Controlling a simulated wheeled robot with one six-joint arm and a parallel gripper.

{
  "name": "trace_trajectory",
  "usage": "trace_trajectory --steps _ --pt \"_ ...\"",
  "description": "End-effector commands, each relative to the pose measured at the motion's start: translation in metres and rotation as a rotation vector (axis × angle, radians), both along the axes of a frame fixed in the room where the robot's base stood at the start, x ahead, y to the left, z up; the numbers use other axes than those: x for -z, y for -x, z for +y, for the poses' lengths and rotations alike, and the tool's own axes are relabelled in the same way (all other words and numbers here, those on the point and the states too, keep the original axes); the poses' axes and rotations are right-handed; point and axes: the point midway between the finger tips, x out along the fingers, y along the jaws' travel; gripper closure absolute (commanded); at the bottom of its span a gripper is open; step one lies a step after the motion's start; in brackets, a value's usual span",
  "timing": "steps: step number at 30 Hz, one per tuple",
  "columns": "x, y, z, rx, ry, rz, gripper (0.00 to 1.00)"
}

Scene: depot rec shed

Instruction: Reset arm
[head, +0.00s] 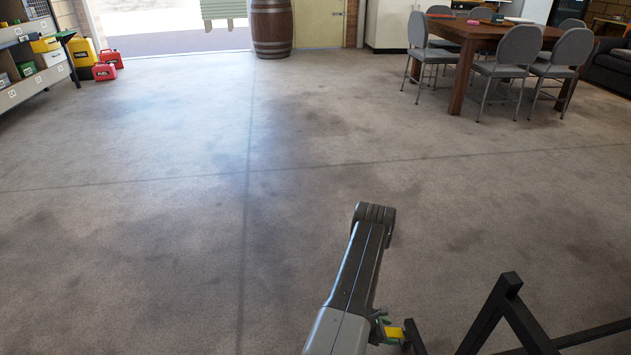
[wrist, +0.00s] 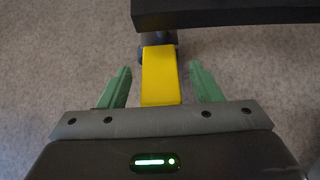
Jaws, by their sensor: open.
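My gripper (wrist: 160,88) shows in the wrist view with its two green fingers spread apart. A yellow block-like piece (wrist: 160,78) lies in line with the gap between the fingers, with clear space on both sides of it. Whether it is below or level with the fingertips I cannot tell. In the head view my arm reaches out low at the bottom centre, and a small yellow piece (head: 394,332) shows beside it. The gripper itself is mostly hidden there behind the arm.
A black frame (head: 512,300) stands at the bottom right, close to my arm. A wooden table (head: 490,32) with grey chairs is at the back right. A barrel (head: 271,28), yellow and red fuel cans (head: 104,71) and shelves line the back and left. The middle floor is clear.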

Motion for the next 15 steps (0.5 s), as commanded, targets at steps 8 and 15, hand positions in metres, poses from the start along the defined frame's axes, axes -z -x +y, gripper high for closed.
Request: trace_trajectory --steps 8,15 --pt "0.021 -0.003 -0.024 0.001 0.0 -0.001 0.42" --pt "0.022 -0.004 -0.025 -0.001 0.004 0.0 0.42"
